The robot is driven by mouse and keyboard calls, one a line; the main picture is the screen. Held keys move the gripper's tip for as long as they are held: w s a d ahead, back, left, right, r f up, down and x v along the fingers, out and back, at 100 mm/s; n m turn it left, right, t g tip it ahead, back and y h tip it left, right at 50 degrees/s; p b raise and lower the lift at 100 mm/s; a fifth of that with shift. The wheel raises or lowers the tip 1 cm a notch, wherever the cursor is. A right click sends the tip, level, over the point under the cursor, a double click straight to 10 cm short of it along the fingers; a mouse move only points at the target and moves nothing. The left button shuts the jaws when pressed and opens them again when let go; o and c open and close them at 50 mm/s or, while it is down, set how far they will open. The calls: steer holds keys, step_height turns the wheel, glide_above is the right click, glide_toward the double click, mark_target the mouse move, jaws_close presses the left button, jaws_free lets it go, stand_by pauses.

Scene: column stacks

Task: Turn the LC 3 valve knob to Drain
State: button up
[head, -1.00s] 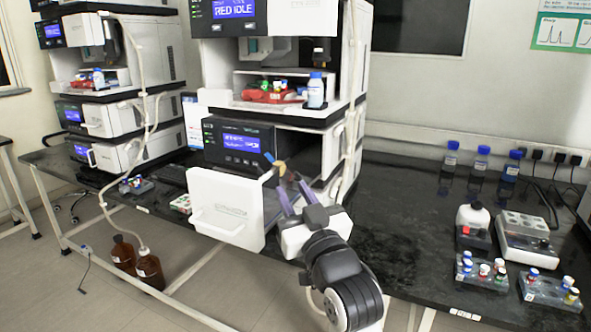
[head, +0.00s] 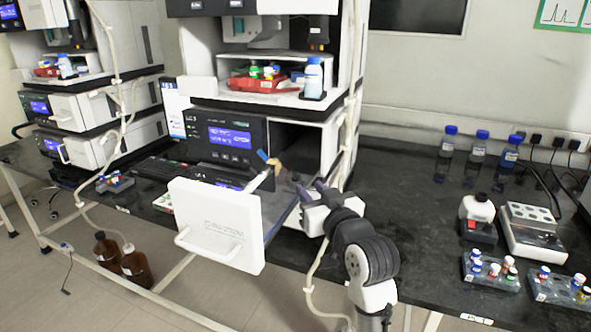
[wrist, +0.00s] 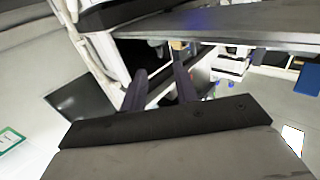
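The middle instrument stack has a pulled-out white front panel (head: 218,225) with a handle. Behind it is a small fitting (head: 275,168) with a tan part, a blue tip and a white stem; I cannot tell for sure whether it is the valve knob. In the wrist view the two dark fingers (wrist: 160,68) stand apart, and a small tan piece (wrist: 178,45) shows beyond the right finger. Contact cannot be made out.
A lit display unit (head: 228,138) stands behind the panel, with a dark open bay to its right. A white tube hangs down the stack's right side. Bottles (head: 477,150), a white device (head: 532,230) and vial racks (head: 488,270) stand on the right bench. Bare black bench lies between.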

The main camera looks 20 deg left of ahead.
mark_target(299, 177)
steer(key=p+x, duration=0.1)
steer(key=x, duration=0.8)
steer(key=shift+a+p, duration=0.1)
steer(key=shift+p, duration=0.25)
jaws_close()
